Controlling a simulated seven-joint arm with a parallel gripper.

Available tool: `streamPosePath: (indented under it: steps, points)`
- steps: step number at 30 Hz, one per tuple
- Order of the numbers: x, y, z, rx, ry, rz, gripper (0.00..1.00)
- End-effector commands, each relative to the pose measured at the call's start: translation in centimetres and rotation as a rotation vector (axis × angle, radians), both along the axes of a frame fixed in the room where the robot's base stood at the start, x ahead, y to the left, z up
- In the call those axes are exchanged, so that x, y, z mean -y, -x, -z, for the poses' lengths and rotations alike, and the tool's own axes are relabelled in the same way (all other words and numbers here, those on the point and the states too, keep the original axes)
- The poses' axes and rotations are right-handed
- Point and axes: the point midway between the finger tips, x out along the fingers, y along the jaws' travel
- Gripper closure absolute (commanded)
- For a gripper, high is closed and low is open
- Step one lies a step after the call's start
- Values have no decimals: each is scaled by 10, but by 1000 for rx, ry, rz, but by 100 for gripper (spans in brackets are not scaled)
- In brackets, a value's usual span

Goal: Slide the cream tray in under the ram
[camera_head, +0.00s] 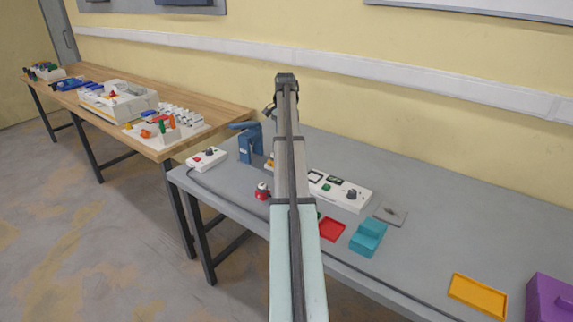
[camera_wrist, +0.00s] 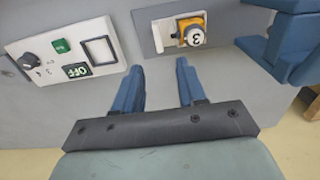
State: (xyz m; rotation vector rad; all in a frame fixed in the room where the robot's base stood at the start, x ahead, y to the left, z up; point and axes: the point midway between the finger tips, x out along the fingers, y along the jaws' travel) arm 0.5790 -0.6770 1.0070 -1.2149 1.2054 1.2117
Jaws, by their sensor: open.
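In the wrist view my gripper (camera_wrist: 160,66) is open, with its two blue fingers apart and nothing between them. Beyond the fingertips is a yellow-orange piece (camera_wrist: 182,25) with a pale round part marked 3. A small pale cream-white edge (camera_wrist: 157,37) shows at its left; I cannot tell if this is the cream tray. A blue press-like body (camera_wrist: 293,45) stands at the upper right of that view. The blue press (camera_head: 247,143) also stands at the bench's back left in the head view. My arm hides the gripper and part of the bench there.
A white control box (camera_wrist: 62,58) with an OFF sign lies left of the fingers. Along the grey bench are a red tray (camera_head: 332,230), a teal block (camera_head: 368,238), a yellow tray (camera_head: 478,295) and a purple box (camera_head: 550,298). The bench's middle right is clear.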

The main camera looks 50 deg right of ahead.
Motion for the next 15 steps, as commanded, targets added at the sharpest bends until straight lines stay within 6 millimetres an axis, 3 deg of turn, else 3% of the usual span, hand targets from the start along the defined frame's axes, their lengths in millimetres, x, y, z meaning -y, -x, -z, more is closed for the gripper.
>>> streamPosePath:
  steps: [5, 15]
  points:
    - [4, 5, 3, -4, -2, 8, 60]
    - [3, 5, 57, -3, -2, 6, 60]
